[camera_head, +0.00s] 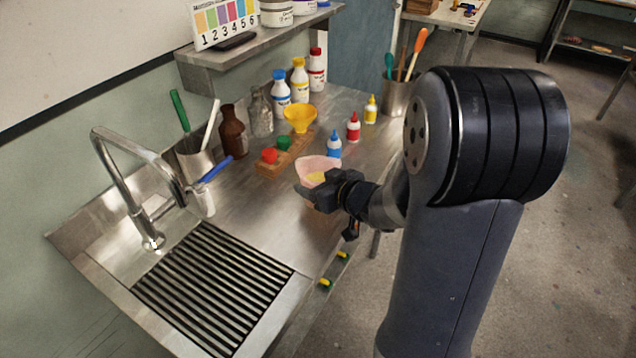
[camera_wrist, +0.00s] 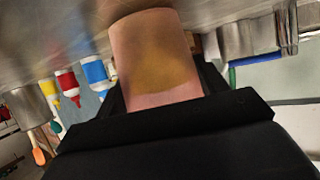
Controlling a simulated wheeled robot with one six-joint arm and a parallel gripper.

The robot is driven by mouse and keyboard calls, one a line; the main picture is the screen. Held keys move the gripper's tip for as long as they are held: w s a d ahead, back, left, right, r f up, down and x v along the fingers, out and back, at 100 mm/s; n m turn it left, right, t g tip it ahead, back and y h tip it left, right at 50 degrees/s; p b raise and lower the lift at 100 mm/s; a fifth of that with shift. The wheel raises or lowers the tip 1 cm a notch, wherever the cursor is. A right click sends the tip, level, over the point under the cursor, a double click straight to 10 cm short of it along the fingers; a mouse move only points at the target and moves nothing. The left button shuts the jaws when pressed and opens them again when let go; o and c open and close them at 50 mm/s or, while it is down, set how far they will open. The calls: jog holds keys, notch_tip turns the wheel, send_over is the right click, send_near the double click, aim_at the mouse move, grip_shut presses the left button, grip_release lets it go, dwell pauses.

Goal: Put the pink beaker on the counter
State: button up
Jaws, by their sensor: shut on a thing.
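The pink beaker (camera_head: 318,164) is see-through, with something yellow showing in it. My gripper (camera_head: 322,190) is shut on it near the front edge of the steel counter (camera_head: 235,208). In the wrist view the pink beaker (camera_wrist: 152,55) fills the middle, between the dark fingers of my gripper (camera_wrist: 160,98). That view looks upside down, with the counter (camera_wrist: 50,35) along the top. I cannot tell whether the beaker's base touches the counter. My gripper hides part of the beaker's lower side in the head view.
Behind the beaker are a wooden block with red and green pieces (camera_head: 276,158), a yellow funnel (camera_head: 300,118), and small blue (camera_head: 334,144), red (camera_head: 353,127) and yellow (camera_head: 371,109) bottles. The sink grate (camera_head: 210,285) is at the front left. Bare counter lies left of the beaker.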

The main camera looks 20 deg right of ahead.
jog(key=shift+f, duration=0.15)
jog(key=o, duration=1.1)
jog(key=shift+s+d+r, duration=0.1)
jog(key=shift+s+r, duration=0.05)
jog(key=shift+r, duration=0.2)
jog(key=p+v, duration=0.2)
jog(key=v, duration=0.9)
jog(key=shift+s+r+p, duration=0.15)
jog(key=shift+s+p, duration=0.15)
